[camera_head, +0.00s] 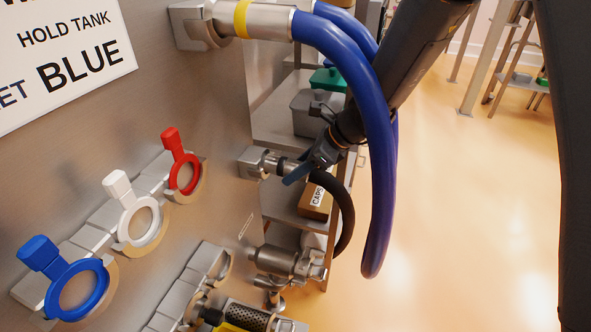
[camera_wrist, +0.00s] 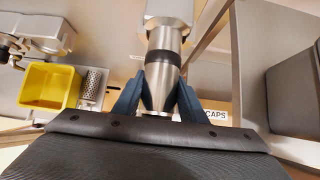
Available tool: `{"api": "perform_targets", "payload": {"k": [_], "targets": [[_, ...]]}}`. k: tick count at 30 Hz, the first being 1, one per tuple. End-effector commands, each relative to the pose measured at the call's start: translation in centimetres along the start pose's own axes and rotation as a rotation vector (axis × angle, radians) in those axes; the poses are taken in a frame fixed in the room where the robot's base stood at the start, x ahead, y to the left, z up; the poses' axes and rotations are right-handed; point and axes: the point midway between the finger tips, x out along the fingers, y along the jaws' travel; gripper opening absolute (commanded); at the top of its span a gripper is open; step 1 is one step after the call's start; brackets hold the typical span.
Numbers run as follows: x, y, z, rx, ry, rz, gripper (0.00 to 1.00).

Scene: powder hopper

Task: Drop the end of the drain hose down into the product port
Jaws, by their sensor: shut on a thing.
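The black drain hose (camera_head: 345,215) curves up from beside a metal valve low on the tank. Its metal end (camera_head: 287,166) meets a square metal stub (camera_head: 255,163) on the tank wall. My gripper (camera_head: 303,170) is shut on this hose end. In the wrist view, the blue fingers of my gripper (camera_wrist: 160,82) press on both sides of the metal hose end (camera_wrist: 166,42), which has a dark band and points to a square block (camera_wrist: 167,10). I cannot identify the product port in either view.
A thick blue hose (camera_head: 375,180) loops down in front of my arm. Blue (camera_head: 75,288), white (camera_head: 138,222) and red (camera_head: 184,173) ring clamps line the tank. The metal valve (camera_head: 287,261) sits below. A shelf (camera_head: 285,130) stands behind.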

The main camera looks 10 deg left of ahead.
Motion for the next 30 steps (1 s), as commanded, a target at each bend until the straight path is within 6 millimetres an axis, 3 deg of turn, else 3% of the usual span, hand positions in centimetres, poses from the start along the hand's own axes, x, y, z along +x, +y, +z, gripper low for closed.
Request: {"api": "perform_targets", "payload": {"k": [30], "targets": [[-4.0, -0.1, 3.4, -0.002, -0.005, -0.003, 0.02]]}}
